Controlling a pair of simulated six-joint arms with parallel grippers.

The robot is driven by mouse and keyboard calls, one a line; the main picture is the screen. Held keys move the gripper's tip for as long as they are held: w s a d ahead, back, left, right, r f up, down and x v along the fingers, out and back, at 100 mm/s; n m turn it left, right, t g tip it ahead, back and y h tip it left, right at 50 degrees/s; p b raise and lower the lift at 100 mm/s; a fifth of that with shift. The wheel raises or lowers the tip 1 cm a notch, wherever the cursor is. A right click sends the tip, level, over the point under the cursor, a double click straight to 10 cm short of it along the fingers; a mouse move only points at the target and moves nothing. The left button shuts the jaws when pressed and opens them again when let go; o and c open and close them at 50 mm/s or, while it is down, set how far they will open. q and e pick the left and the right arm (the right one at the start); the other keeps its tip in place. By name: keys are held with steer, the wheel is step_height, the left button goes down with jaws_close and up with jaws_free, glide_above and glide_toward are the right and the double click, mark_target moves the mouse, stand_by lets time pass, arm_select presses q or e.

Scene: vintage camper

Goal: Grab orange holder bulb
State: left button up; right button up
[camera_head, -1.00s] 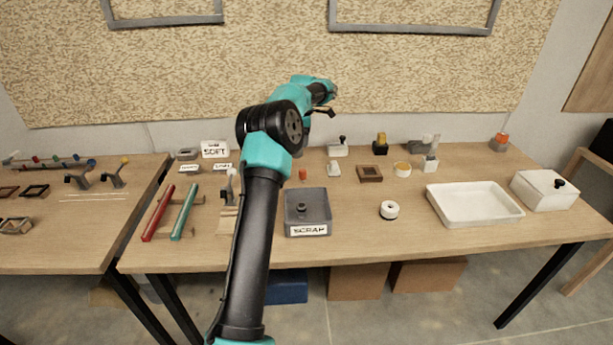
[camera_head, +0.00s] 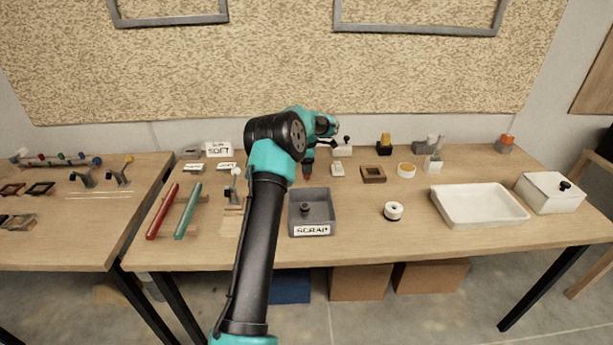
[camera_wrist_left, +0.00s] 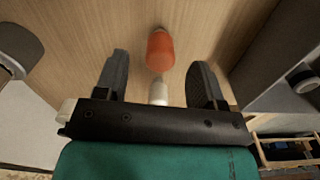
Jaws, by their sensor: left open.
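The orange holder bulb shows in the left wrist view as a rounded orange piece (camera_wrist_left: 160,50) with a white end nearer to me. In the head view only a small orange spot (camera_head: 308,177) of it shows, just below my gripper. My left gripper (camera_wrist_left: 159,66) is open, with one dark finger on each side of the bulb's line. The bulb appears between and slightly beyond the fingertips, with gaps on both sides. In the head view my left gripper (camera_head: 308,164) points down over it. My right gripper is not in view.
The grey SCRAP box (camera_head: 312,230) stands close in front of the bulb. A small white block (camera_head: 338,170) and a brown square frame (camera_head: 373,174) are to the right. Red (camera_head: 163,211) and green (camera_head: 188,211) rods lie left. Bare tabletop surrounds the white ring (camera_head: 393,211).

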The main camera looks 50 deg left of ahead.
arm_select(q)
steer(key=shift+f, duration=0.1)
steer(key=shift+s+f, duration=0.1)
steer(key=shift+f, duration=2.4)
steer(key=shift+c, duration=0.3)
steer(key=c, duration=0.9)
steer(key=shift+c, duration=0.2)
step_height(320, 180, up, 10)
steer(key=shift+r, duration=0.1)
